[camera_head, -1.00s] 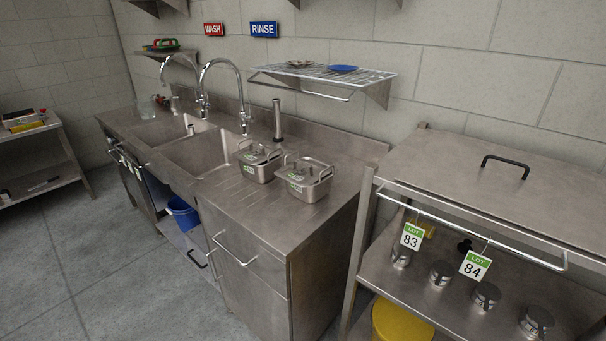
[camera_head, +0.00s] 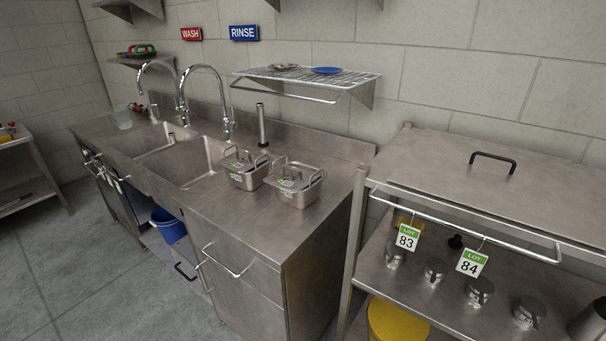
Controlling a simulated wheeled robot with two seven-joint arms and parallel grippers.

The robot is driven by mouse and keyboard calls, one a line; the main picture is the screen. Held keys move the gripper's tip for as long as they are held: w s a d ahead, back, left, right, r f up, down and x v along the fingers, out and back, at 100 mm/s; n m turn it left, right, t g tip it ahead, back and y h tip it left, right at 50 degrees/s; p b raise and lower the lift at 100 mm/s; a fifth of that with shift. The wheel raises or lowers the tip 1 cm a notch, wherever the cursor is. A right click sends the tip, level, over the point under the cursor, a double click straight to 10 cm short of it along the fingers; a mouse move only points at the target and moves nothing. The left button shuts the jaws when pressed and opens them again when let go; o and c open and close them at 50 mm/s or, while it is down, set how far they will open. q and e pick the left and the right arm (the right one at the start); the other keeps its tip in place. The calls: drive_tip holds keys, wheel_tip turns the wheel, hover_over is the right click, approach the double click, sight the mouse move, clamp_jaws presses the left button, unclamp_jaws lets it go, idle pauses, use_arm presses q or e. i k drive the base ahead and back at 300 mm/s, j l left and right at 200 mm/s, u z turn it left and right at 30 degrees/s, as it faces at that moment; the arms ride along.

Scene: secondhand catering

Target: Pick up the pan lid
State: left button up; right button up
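Two small steel pans stand side by side on the steel drainboard right of the sinks. The left pan (camera_head: 247,181) and the right pan (camera_head: 299,197) each have upright wire handles and a green-and-white label. Each seems to have a flat steel lid, the left lid (camera_head: 238,163) and the right lid (camera_head: 288,182); how they sit is too small to tell. A large flat steel top with a black handle (camera_head: 493,160) lies on the unit at the right; I cannot tell whether it is a lid. Neither of my grippers is in view.
The sink counter (camera_head: 225,220) has bare room in front of the pans. The right unit has a front rail with tags and several small steel canisters. Grey floor is clear at left.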

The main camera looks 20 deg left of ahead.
sight(275, 179)
drive_tip(key=j+z, duration=0.35)
drive_tip(key=j, duration=0.2)
drive_tip(key=j+z, duration=0.3)
drive_tip(key=j, duration=0.25)
drive_tip(key=j+z, duration=0.35)
drive_tip(key=j, duration=0.2)
drive_tip(key=k+j+z, duration=0.3)
drive_tip(key=j, duration=0.2)
drive_tip(key=i+j, duration=0.05)
drive_tip(key=i, duration=0.05)
